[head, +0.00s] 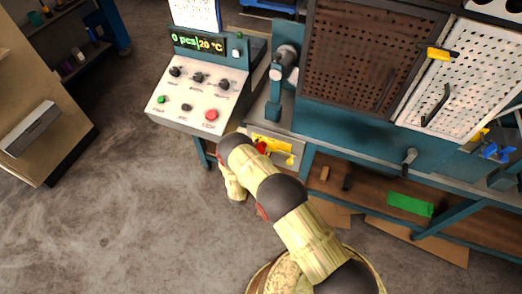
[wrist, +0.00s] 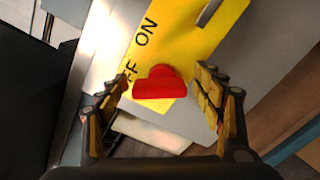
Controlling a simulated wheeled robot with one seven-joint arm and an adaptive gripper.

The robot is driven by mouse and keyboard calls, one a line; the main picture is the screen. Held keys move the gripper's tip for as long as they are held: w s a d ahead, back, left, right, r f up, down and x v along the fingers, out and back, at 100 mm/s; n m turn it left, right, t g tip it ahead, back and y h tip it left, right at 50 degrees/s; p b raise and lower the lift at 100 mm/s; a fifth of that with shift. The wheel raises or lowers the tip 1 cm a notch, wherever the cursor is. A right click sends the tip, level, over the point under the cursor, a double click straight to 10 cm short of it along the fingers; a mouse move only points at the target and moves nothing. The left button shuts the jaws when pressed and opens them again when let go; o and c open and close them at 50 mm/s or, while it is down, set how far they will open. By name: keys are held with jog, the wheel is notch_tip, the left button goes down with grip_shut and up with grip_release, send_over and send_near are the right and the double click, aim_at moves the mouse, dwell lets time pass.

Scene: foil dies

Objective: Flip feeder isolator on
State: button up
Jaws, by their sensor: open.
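The feeder isolator is a yellow plate (wrist: 185,45) with a red handle (wrist: 160,82), printed ON and a partly hidden OFF. In the head view the yellow plate (head: 283,146) is on the bench front and the red handle (head: 261,147) shows just past my arm. My fingers are hidden there.
A control panel (head: 198,95) with knobs and a red button stands left of the isolator. A perforated brown door (head: 368,60) and white panel (head: 468,75) are above the bench. A lower shelf (head: 350,190) holds small items.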

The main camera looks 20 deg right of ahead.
jog(key=shift+w, duration=0.1)
jog(key=shift+c, duration=1.1)
jog(key=c, duration=1)
jog(key=shift+o, duration=0.2)
jog(key=shift+m, duration=0.3)
jog(key=shift+d+f+m+b, duration=0.1)
jog(key=shift+m+b, duration=0.65)
jog(key=shift+m, duration=0.45)
jog(key=shift+m+b, duration=0.75)
jog(key=shift+m, duration=1.05)
jog(key=shift+d, duration=0.1)
jog(key=o, duration=1.2)
